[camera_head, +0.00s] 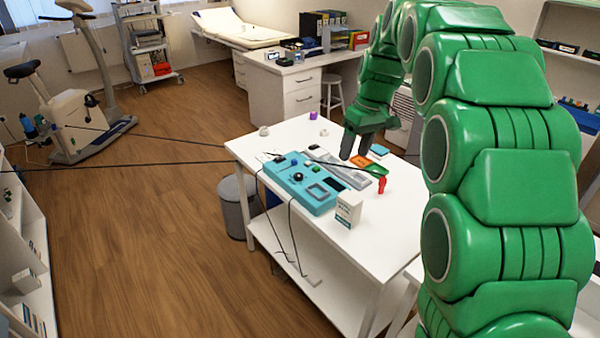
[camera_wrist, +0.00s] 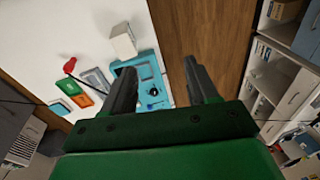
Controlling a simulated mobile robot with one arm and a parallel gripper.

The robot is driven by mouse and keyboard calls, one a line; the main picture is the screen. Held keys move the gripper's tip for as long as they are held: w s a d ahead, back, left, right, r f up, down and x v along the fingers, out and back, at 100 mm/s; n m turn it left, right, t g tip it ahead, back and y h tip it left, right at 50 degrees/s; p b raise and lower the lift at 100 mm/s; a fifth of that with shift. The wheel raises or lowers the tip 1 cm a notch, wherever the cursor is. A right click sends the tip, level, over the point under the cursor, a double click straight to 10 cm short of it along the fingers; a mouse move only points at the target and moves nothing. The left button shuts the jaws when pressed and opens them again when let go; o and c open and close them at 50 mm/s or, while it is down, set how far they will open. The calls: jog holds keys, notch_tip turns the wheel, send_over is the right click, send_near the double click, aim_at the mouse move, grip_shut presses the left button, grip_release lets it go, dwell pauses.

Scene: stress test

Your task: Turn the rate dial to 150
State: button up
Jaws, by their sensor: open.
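A teal device (camera_head: 318,199) lies on the white table, with dark dials and a small screen on its top. One black dial (camera_head: 297,177) is near its middle; I cannot read its setting or labels. In the wrist view the teal device (camera_wrist: 147,68) is partly hidden behind a finger, and a black dial (camera_wrist: 153,91) shows between the fingers. My gripper (camera_head: 356,151) is open and empty, above the table beyond and to the right of the device, apart from it. Its fingers also show in the wrist view (camera_wrist: 160,68).
A white box (camera_head: 348,209) stands at the device's near right corner. A grey tray (camera_head: 345,175), orange and green pieces (camera_head: 369,165) and a red item (camera_head: 382,185) lie right of it. Dark cables hang over the table's front. A grey bin (camera_head: 236,208) stands at the left.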

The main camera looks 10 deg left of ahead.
jog(key=w+a+f+n+y, duration=0.1)
jog(key=w+a+f+n, duration=0.15)
jog(key=w, duration=0.45)
jog(key=w+a+f+n, duration=0.2)
jog(key=w+a+f, duration=0.15)
jog(key=w, duration=0.35)
jog(key=n+y, duration=0.1)
jog(key=n, duration=0.4)
send_near(298, 174)
jog(key=shift+t, duration=0.3)
jog(key=shift+s+x, duration=0.15)
jog(key=shift+x, duration=2)
jog(key=shift+s+x, duration=0.15)
jog(key=shift+x, duration=1.95)
jog(key=shift+d, duration=0.1)
jog(key=c, duration=1)
